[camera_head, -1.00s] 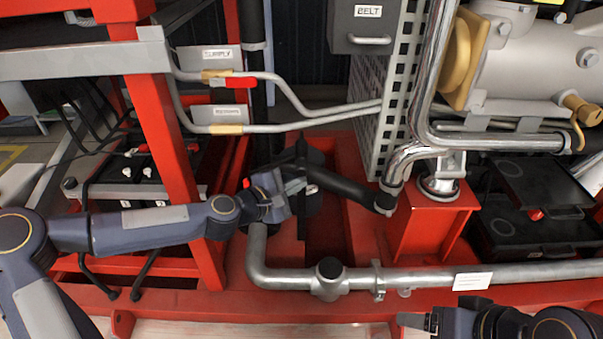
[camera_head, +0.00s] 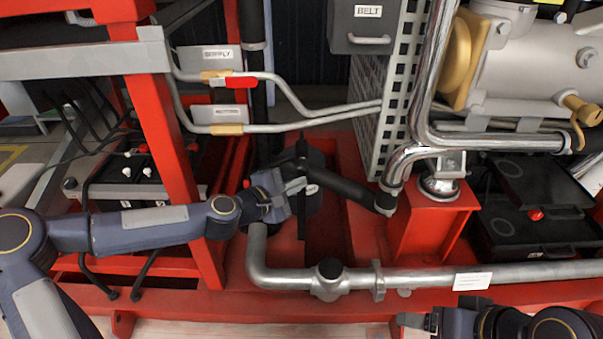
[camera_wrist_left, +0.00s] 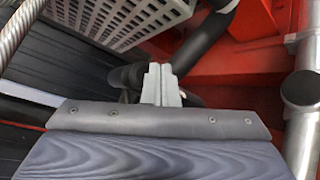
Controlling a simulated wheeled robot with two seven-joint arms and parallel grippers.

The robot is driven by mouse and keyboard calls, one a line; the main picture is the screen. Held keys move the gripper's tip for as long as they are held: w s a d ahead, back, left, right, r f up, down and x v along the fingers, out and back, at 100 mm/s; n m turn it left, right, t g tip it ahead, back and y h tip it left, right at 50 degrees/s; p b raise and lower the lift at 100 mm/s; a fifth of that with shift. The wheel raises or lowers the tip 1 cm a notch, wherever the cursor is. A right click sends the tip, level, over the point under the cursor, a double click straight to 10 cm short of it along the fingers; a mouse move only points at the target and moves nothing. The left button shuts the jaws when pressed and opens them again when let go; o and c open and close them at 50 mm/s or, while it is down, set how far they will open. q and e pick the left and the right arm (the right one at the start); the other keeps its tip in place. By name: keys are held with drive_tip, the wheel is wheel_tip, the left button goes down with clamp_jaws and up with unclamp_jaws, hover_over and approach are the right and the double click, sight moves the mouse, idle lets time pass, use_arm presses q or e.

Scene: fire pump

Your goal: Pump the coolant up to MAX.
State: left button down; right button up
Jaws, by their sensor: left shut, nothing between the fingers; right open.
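A black round-bodied unit (camera_head: 315,203) with a thin upright black part stands in the red frame, left of centre in the head view. I cannot tell for certain whether it is the coolant pump. My left gripper (camera_head: 301,186) is shut and empty, its fingertips right at this unit. In the left wrist view the closed pale fingers (camera_wrist_left: 160,85) are in front of black parts (camera_wrist_left: 127,76); contact cannot be told. My right gripper (camera_head: 408,321) is open at the bottom edge, apart from the unit. No coolant level or MAX mark is readable.
A thick black hose (camera_head: 350,191) runs right from the unit to a chrome pipe (camera_head: 402,165). A grey pipe (camera_head: 410,279) crosses below. A red post (camera_head: 168,140) stands behind my left forearm. A red-handled valve (camera_head: 240,82) and a BELT box (camera_head: 368,28) are above.

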use_arm(q)
drive_tip(key=shift+w, duration=0.15)
drive_tip(key=shift+w, duration=0.3)
drive_tip(key=shift+w, duration=1.05)
idle(0.9)
drive_tip(key=shift+s, duration=0.1)
drive_tip(key=shift+s+b, duration=0.4)
drive_tip(key=shift+s, duration=0.95)
drive_tip(key=shift+s+b, duration=0.45)
drive_tip(key=shift+s, duration=2.05)
idle(0.4)
